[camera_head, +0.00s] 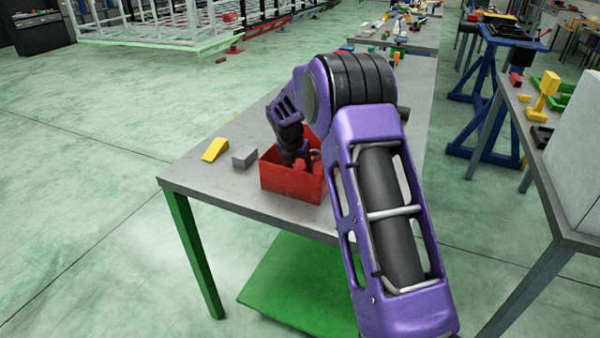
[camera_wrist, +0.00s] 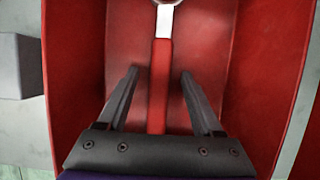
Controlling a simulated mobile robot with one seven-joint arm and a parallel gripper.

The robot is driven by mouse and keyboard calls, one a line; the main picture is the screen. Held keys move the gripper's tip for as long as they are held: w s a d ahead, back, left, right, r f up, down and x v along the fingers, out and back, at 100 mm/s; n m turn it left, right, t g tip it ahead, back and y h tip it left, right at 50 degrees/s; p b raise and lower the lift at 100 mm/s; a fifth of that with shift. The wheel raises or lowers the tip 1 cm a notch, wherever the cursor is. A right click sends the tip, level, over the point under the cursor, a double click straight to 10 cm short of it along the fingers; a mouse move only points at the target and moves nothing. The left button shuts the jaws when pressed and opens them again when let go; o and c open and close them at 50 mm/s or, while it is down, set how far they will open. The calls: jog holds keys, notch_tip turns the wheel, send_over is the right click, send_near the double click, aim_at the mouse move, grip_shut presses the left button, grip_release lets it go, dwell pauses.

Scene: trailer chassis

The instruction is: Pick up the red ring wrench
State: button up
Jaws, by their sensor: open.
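The red ring wrench (camera_wrist: 160,85) lies in the red box (camera_wrist: 75,70) in the wrist view, its red handle toward me and its silver ring end at the top edge, partly cut off. My gripper (camera_wrist: 158,75) is open, with one finger on each side of the red handle and a gap on both sides. In the head view my gripper (camera_head: 295,162) reaches down into the red box (camera_head: 290,185) on the grey table. The wrench is hard to make out there, mostly hidden by the box wall and my arm.
A grey block (camera_head: 245,157) stands just left of the box, also in the wrist view (camera_wrist: 20,66). A yellow wedge (camera_head: 215,149) lies farther left. The grey table (camera_head: 190,178) is bare toward its left corner. The box walls rise around my fingers.

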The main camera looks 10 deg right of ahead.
jog(key=shift+f, duration=0.1)
grip_shut()
dwell(0.5)
